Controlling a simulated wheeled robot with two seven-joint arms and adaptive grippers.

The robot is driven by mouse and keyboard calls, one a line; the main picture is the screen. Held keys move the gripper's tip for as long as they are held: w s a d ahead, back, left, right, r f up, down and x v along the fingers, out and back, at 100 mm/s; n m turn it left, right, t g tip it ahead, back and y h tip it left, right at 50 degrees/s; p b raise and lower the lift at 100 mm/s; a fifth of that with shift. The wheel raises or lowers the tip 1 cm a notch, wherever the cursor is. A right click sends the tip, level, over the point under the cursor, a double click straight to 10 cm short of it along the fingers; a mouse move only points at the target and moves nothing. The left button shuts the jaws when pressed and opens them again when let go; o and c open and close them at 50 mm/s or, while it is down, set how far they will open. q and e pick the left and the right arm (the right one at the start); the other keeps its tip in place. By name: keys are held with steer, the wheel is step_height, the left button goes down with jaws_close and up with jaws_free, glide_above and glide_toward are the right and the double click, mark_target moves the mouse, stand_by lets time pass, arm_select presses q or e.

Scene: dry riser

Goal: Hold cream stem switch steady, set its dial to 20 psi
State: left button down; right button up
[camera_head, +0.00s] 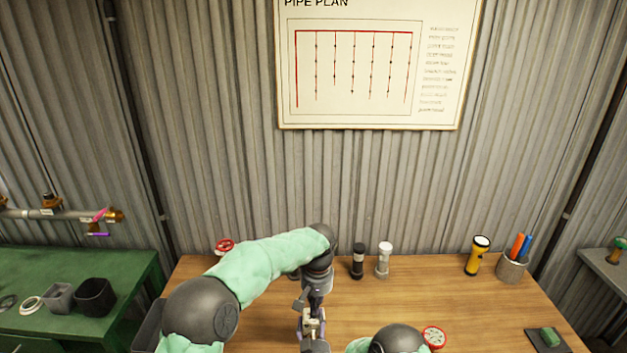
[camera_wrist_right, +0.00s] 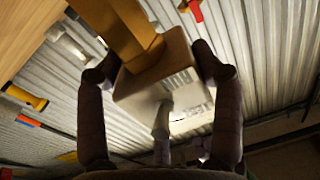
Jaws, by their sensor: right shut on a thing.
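The cream stem switch (camera_wrist_right: 150,95) is a cream box on a thick brass stem (camera_wrist_right: 130,40) in the right wrist view. Lettering, partly readable as "RUN" and "TEST", and a pale lever (camera_wrist_right: 161,120) show on its near face. My right gripper (camera_wrist_right: 160,80) has its dark fingers on either side of the box, shut on it. In the head view, a small cream part (camera_head: 312,327) shows below my left wrist, where my left gripper (camera_head: 310,318) is. Whether its fingers are open or shut is unclear. The dial and its reading cannot be made out.
A black cylinder (camera_head: 357,261), a white-topped one (camera_head: 383,261), a yellow flashlight (camera_head: 477,256) and a pen cup (camera_head: 511,267) stand at the wooden table's back. Red wheels (camera_head: 224,247) (camera_head: 433,337) flank my arms. A green bench (camera_head: 130,268) is left; the table's right middle is clear.

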arm_select(q)
steer(key=shift+r, duration=0.35)
arm_select(e)
steer(key=shift+s+a+f, duration=0.1)
steer(key=shift+s+f, duration=0.35)
steer(key=shift+f, duration=0.4)
steer(key=o, duration=1.6)
arm_select(q)
steer(key=shift+w+f, duration=0.1)
arm_select(e)
steer(key=shift+o, duration=0.2)
steer(key=shift+w, duration=0.2)
steer(key=shift+w+r, duration=0.15)
steer(key=shift+r, duration=0.25)
